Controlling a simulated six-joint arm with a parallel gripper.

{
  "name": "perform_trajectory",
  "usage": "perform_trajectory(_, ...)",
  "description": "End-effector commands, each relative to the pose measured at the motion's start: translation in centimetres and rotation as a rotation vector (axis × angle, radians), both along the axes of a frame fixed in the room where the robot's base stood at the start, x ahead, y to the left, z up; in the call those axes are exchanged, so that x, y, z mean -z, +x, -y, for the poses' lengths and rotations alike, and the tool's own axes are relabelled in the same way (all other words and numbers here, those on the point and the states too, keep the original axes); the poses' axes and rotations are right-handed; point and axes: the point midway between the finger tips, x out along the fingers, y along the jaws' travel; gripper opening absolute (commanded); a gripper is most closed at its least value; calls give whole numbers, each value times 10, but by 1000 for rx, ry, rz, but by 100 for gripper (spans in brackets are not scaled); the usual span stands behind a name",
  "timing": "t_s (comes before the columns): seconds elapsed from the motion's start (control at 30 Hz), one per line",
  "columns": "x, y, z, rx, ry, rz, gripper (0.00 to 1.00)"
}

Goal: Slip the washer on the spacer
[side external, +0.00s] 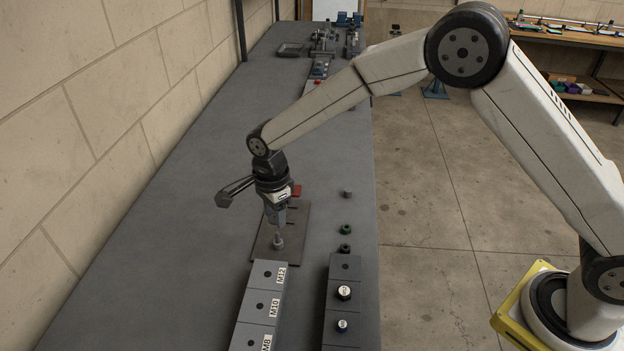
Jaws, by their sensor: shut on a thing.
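My gripper (278,232) points down over a dark flat plate (299,222) on the bench. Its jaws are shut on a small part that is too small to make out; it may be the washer. A short grey cylinder (278,243), which looks like the spacer, is at or just below the fingertips, over the plate. I cannot tell whether the held part touches it or is around it.
A grey block with holes labelled M12, M10 and M8 (263,302) lies in front of the plate. A darker holed block (344,268) is to its right. A wall borders the left.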

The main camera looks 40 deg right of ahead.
Motion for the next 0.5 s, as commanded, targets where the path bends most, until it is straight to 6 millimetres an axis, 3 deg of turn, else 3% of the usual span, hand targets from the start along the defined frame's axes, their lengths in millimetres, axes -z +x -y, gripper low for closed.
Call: perform_trajectory(0.5, 26, 0, 0, 0, -1, -1, 0)
